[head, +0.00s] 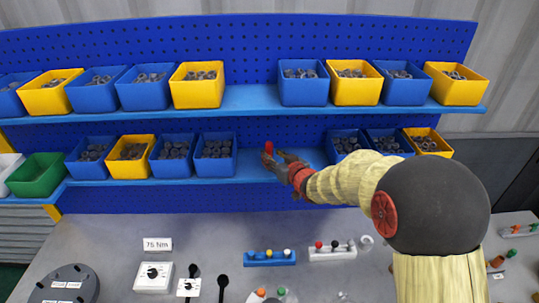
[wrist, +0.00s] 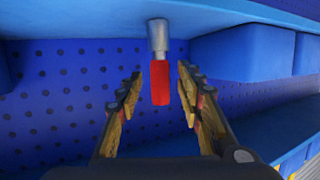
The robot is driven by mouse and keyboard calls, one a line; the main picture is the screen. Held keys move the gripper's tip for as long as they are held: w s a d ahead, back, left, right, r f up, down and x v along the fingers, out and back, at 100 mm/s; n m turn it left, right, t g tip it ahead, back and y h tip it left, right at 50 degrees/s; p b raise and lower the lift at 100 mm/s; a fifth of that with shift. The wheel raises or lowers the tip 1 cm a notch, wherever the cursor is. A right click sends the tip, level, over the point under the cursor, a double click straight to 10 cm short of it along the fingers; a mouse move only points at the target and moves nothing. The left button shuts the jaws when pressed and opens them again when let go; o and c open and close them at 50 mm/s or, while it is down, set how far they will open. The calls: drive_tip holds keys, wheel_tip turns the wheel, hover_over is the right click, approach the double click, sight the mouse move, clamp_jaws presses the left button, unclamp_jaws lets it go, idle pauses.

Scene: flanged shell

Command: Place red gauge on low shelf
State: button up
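The red gauge (wrist: 160,82) has a red lower part and a grey metal upper part. In the wrist view it is upright between my gripper's fingers (wrist: 159,92), with a clear gap on each side. The fingers are spread and do not appear to touch it. In the head view the red gauge (head: 268,147) shows at the tips of my gripper (head: 276,157). They are at the open gap in the low shelf (head: 255,168), between two groups of bins. I cannot tell what the gauge's lower end rests on.
A blue bin (head: 216,155) stands left of the gap and another blue bin (head: 345,142) right of it. The upper shelf (head: 250,98) with more bins runs above. A pegboard (head: 285,130) backs the gap. The grey bench (head: 215,238) below holds switches and several coloured-knob fixtures.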

drive_tip(key=s+d+r+m+g+h, duration=0.1)
drive_tip(key=s+d+r+m+h, duration=0.15)
drive_tip(key=s+d+r, duration=0.6)
drive_tip(key=s+d+r+m+g+h, duration=0.15)
drive_tip(key=s+d+h, duration=0.35)
drive_tip(key=s, duration=0.8)
drive_tip(key=s+f+g+y, duration=0.1)
drive_tip(key=s+g, duration=0.1)
drive_tip(key=s, duration=1)
drive_tip(key=s+d+f+g, duration=0.1)
drive_tip(key=s+f+g, duration=0.1)
drive_tip(key=s, duration=1)
drive_tip(key=shift+m+g+y, duration=0.3)
drive_tip(key=shift+g+y, duration=0.05)
drive_tip(key=shift+g, duration=0.3)
drive_tip(key=shift+f, duration=0.15)
wheel_tip(320, 180, down, 18)
drive_tip(key=b, duration=1.8)
drive_tip(key=shift+r, duration=0.2)
